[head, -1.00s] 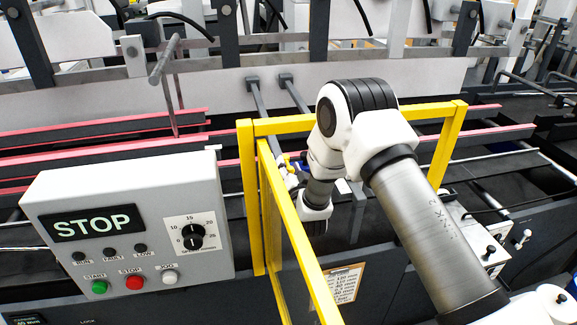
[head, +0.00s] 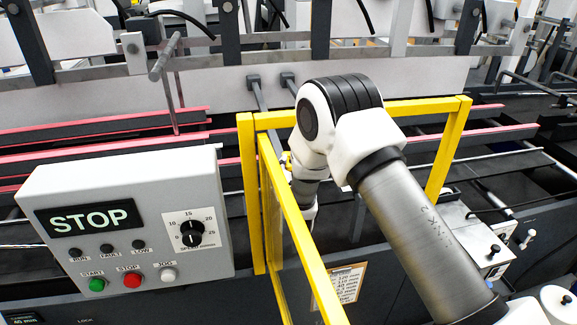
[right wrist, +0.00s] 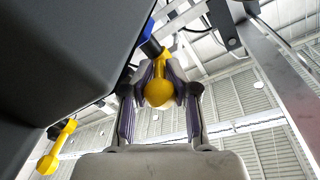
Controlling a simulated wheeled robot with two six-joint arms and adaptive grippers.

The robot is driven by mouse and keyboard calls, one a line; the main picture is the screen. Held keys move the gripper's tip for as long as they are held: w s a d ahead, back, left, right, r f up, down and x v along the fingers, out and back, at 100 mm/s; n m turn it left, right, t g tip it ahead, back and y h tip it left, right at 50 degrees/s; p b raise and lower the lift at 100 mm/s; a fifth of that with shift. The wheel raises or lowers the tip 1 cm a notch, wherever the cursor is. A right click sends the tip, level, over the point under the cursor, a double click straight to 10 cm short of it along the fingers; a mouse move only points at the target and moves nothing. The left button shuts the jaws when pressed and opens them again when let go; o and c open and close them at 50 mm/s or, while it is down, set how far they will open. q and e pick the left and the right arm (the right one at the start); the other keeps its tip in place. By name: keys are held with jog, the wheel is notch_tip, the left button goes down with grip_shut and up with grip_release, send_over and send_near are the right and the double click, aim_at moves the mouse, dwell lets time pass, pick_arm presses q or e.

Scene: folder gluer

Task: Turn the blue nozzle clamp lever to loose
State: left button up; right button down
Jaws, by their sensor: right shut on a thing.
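In the right wrist view, a yellow lever with a rounded knob (right wrist: 159,92) hangs by a blue part (right wrist: 148,36), which I take to be the blue nozzle clamp. My right gripper (right wrist: 161,104) has one finger on each side of the knob and is shut on it. In the head view my right wrist reaches down behind the yellow guard frame (head: 248,190). There the fingers and the lever are mostly hidden, with only a small yellow bit showing beside the wrist. I cannot read the clamp's loose or tight marking. My left gripper is not in view.
A second yellow lever (right wrist: 56,146) hangs at the lower left of the right wrist view, near a large dark housing (right wrist: 65,60). In the head view a grey control box (head: 125,215) showing STOP stands left of the guard. Red-edged rails (head: 100,150) run behind.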

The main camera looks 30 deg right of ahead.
jog(key=c, duration=1.1)
grip_release()
jog(key=shift+f, duration=0.1)
notch_tip(320, 180, up, 10)
